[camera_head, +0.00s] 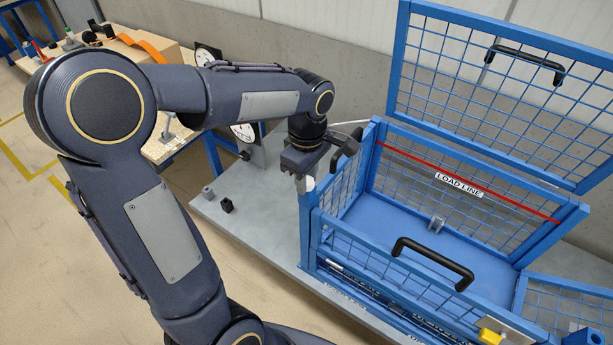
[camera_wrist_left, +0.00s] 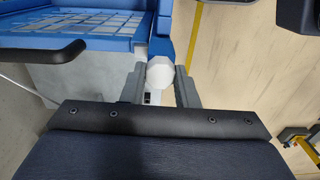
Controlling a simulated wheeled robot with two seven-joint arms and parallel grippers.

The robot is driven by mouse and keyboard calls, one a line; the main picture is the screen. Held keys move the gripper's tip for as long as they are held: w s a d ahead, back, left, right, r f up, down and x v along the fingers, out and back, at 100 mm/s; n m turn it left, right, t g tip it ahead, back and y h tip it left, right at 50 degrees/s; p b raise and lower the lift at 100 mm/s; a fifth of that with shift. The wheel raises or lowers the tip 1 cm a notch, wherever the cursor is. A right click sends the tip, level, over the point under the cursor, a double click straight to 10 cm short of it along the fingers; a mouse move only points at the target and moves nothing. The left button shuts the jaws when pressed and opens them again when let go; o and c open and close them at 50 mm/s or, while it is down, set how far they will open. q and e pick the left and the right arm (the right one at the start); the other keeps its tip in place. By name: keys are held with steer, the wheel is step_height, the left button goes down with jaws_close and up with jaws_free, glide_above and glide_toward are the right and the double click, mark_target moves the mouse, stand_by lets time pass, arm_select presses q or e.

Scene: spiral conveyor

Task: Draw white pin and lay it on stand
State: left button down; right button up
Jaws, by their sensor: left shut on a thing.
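My left gripper (camera_head: 302,182) is at the left corner of the blue mesh cage, low beside its corner post. In the left wrist view its two fingers (camera_wrist_left: 159,88) are shut on the white pin (camera_wrist_left: 160,72), which shows as a pale faceted head between the fingertips. A small part of the white pin also shows in the head view (camera_head: 310,183). Its lower part is hidden, so I cannot tell whether it is still seated. A small grey block (camera_head: 208,192) stands on the grey platform to the left; I cannot tell if it is the stand. My right gripper is not in view.
The blue cage (camera_head: 345,222) has a black handle (camera_head: 432,263) at its front and a raised mesh lid (camera_head: 490,85). A small black piece (camera_head: 227,205) lies on the grey platform (camera_head: 255,222). A yellow piece (camera_head: 490,336) is at the cage's front right.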

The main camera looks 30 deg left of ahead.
arm_select(q)
step_height(320, 180, up, 2)
steer(key=shift+s+d, duration=0.1)
steer(key=shift+d, duration=0.05)
steer(key=shift+r+p, duration=0.15)
steer(key=shift+p, duration=0.35)
steer(key=shift+r, duration=0.35)
steer(key=c, duration=1.7)
jaws_free()
steer(key=shift+f, duration=0.1)
jaws_close()
steer(key=shift+r, duration=1.75)
